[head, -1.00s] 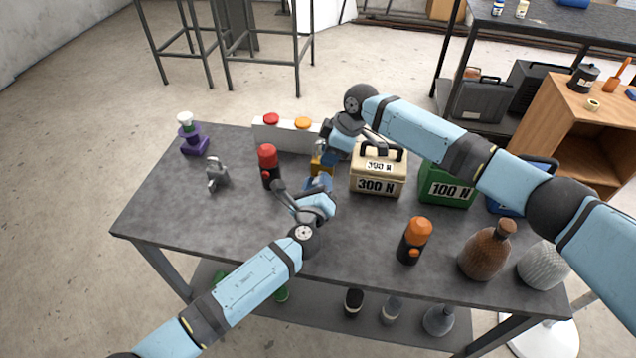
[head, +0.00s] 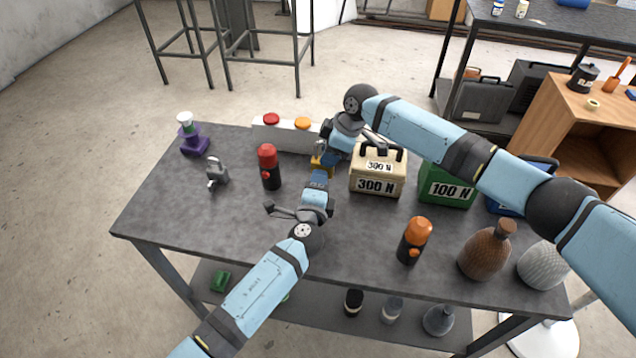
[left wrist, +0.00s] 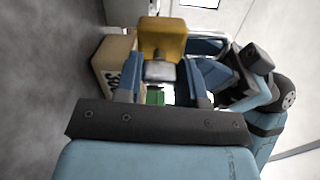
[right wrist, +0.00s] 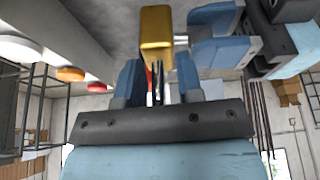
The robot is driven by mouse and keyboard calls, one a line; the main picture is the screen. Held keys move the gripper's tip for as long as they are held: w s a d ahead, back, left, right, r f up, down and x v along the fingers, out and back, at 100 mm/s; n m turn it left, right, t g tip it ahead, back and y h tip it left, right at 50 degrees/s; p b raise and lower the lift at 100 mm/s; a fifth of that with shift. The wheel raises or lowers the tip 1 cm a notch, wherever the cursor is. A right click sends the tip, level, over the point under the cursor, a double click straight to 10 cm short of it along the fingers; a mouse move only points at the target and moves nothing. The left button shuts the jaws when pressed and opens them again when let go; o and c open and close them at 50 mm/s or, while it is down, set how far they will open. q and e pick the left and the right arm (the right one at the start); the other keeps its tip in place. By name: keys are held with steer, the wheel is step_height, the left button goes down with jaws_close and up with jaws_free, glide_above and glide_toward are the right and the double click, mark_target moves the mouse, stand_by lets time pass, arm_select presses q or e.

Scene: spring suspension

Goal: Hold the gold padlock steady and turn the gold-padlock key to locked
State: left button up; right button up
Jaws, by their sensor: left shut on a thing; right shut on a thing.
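The gold padlock (head: 320,163) is held just above or at the table in the middle back, left of the cream 300 N box; it also shows in the left wrist view (left wrist: 163,38) and right wrist view (right wrist: 156,28). My right gripper (head: 333,150) is shut on the padlock's silver shackle, seen between its fingers in the right wrist view (right wrist: 158,85). My left gripper (head: 318,180) is shut on the silver key (left wrist: 160,71), which meets the padlock body. The key's turn angle is hard to tell, as the fingers partly hide it.
The cream 300 N box (head: 377,182) stands close to the right of the grippers. A red-topped black bottle (head: 269,168) stands to the left. A white panel with red and orange buttons (head: 287,137) is behind. The table's front left (head: 190,230) is clear.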

arm_select(q)
steer(key=shift+f+n, duration=0.1)
steer(key=shift+n, duration=0.5)
steer(key=o, duration=0.9)
steer(key=shift+o, duration=0.2)
steer(key=shift+s, duration=0.1)
steer(key=s+a, duration=0.1)
steer(key=s, duration=0.6)
steer(key=shift+r, duration=0.25)
steer(key=shift+s, duration=0.1)
arm_select(e)
steer(key=o, duration=1.2)
steer(key=shift+c, duration=0.2)
